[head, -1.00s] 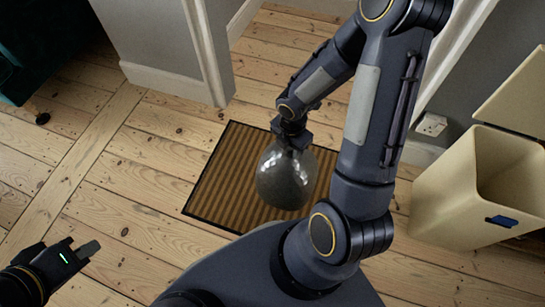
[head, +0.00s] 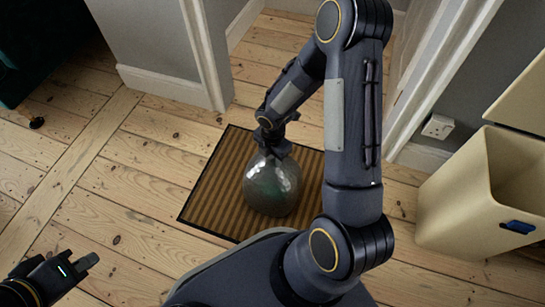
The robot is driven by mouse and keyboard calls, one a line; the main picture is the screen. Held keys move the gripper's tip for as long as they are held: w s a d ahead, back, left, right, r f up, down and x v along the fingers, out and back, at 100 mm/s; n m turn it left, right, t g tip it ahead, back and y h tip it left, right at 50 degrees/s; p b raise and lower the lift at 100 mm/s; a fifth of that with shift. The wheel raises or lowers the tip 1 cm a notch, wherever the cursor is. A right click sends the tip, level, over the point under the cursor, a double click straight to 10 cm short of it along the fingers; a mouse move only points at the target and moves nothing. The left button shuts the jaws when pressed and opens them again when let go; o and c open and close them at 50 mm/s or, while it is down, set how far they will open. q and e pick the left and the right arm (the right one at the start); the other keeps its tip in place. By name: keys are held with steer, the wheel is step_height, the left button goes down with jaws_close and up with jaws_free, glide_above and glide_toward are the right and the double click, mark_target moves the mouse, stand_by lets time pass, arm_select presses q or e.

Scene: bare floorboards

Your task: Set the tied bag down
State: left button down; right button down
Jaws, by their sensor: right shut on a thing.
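The tied bag (head: 272,188) is a dark, shiny, rounded sack. It is over the brown striped doormat (head: 215,205), near the mat's middle. My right gripper (head: 272,150) points down and is shut on the bag's top. I cannot tell whether the bag's underside touches the mat. My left gripper (head: 88,262) is at the lower left over bare boards, away from the bag, with no object seen in it.
A cream bin (head: 455,215) with its lid up stands at the right. A wall with a white skirting board (head: 170,88) is at the upper left, with a socket (head: 438,126) on the right wall. Bare floorboards (head: 130,195) lie clear left of the mat.

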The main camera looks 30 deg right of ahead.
steer(key=shift+r, duration=0.1)
steer(key=c, duration=1)
jaws_free()
step_height(320, 180, up, 11)
steer(key=p, duration=0.5)
steer(key=shift+w, duration=0.1)
steer(key=shift+r+p, duration=0.45)
steer(key=shift+r, duration=0.05)
